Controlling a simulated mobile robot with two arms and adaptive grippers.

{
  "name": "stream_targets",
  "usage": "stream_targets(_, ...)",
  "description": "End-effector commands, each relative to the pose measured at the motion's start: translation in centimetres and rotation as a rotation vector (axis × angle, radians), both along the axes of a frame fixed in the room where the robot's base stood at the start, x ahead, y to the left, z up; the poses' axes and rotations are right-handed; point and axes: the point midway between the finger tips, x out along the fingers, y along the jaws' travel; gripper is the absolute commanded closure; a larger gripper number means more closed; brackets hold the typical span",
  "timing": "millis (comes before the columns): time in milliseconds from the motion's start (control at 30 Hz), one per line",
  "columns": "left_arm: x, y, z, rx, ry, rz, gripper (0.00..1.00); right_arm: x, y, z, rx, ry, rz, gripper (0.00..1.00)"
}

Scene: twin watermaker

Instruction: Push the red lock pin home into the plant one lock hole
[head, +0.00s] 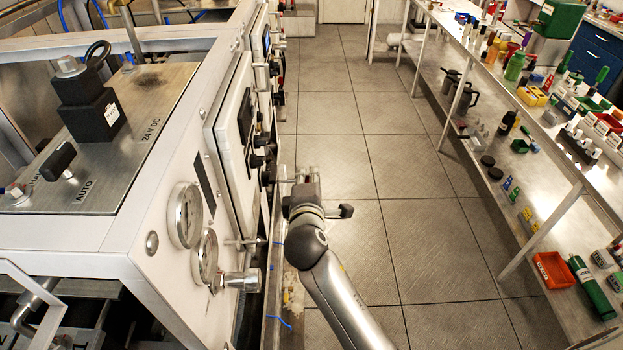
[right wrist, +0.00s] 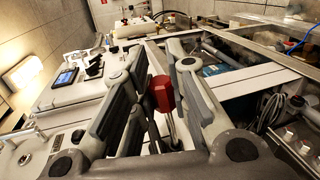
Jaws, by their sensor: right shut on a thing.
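My right gripper (head: 303,183) is beside the white front panel of the plant (head: 170,225), over the gap between the plant and the floor tiles. In the right wrist view the gripper (right wrist: 160,72) is shut on the red lock pin (right wrist: 161,93), whose red head shows between the two fingers. A metal shank shows below the red head. The pin's far end and the lock hole cannot be made out. In the head view the gripper hides most of the pin. My left gripper is not in view.
Two round gauges (head: 185,215) and a metal fitting (head: 240,281) stick out of the panel near my right arm. A long workbench (head: 545,125) with many items runs along the right. The tiled aisle (head: 400,230) between is clear.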

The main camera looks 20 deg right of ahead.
Motion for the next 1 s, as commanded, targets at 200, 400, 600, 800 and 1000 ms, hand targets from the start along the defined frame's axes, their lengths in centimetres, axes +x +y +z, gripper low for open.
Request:
stream_targets(200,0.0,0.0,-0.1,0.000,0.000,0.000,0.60,0.2,0.6,-0.1,0.000,0.000,0.000,1.00)
stream_targets(400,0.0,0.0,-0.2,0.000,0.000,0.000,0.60,0.3,1.1,-0.1,0.000,0.000,0.000,1.00)
stream_targets(600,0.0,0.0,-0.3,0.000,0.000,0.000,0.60,0.4,1.5,-0.2,0.000,0.000,0.001,1.00)
stream_targets(800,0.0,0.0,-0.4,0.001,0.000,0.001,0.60,0.6,2.0,-0.3,0.000,0.000,0.001,1.00)
stream_targets(1000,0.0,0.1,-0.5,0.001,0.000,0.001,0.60,0.7,2.5,-0.3,0.001,0.000,0.001,1.00)
